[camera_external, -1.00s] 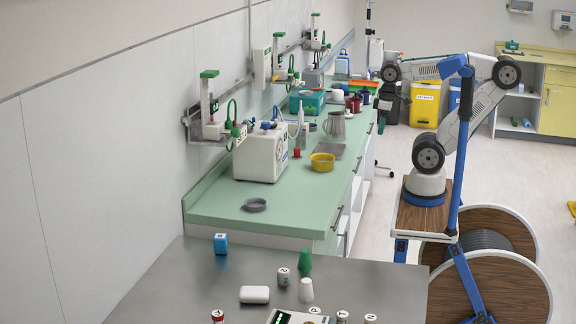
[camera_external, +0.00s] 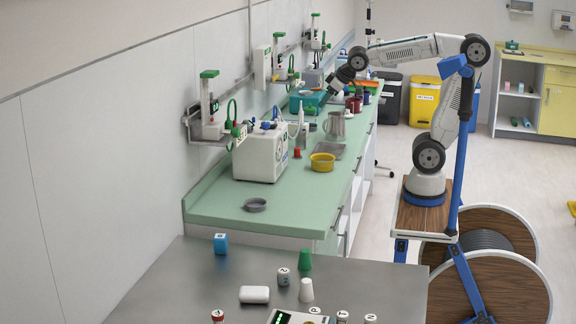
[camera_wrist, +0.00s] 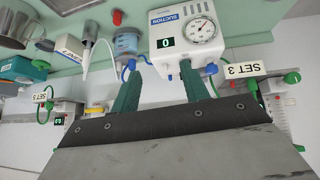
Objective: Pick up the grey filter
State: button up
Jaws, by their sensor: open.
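I cannot single out the grey filter with certainty. A low, round grey piece (camera_external: 256,204) lies on the near end of the green counter (camera_external: 225,212), and may be it; it does not show clearly in the wrist view. My gripper (camera_external: 325,93) is over the far part of the counter, near the teal box, well away from that grey piece. In the wrist view its two dark green fingers (camera_wrist: 158,85) stand apart with nothing between them.
A white suction unit (camera_external: 260,155) also shows upside down in the wrist view (camera_wrist: 187,32). Wall-mounted units (camera_external: 210,105) line the left wall.

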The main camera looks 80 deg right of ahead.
jog(key=w+a+n+t+y, duration=0.1)
jog(key=w+a+t+y, duration=0.2)
jog(key=w, duration=0.6)
jog(key=w+a+n+t, duration=0.1)
jog(key=w+a+t, duration=0.25)
jog(key=w, duration=0.55)
jog(key=shift+g, duration=0.35)
jog(key=f, duration=0.2)
jog(key=w+f, duration=0.1)
jog(key=a+f, duration=0.1)
jog(key=f, duration=0.1)
jog(key=shift+w+f, duration=0.15)
jog(key=shift+f, duration=0.15)
jog(key=x, duration=0.7)
jog(key=shift+w+a+r, duration=0.2)
jog(key=shift+w+r, duration=0.1)
grip_shut()
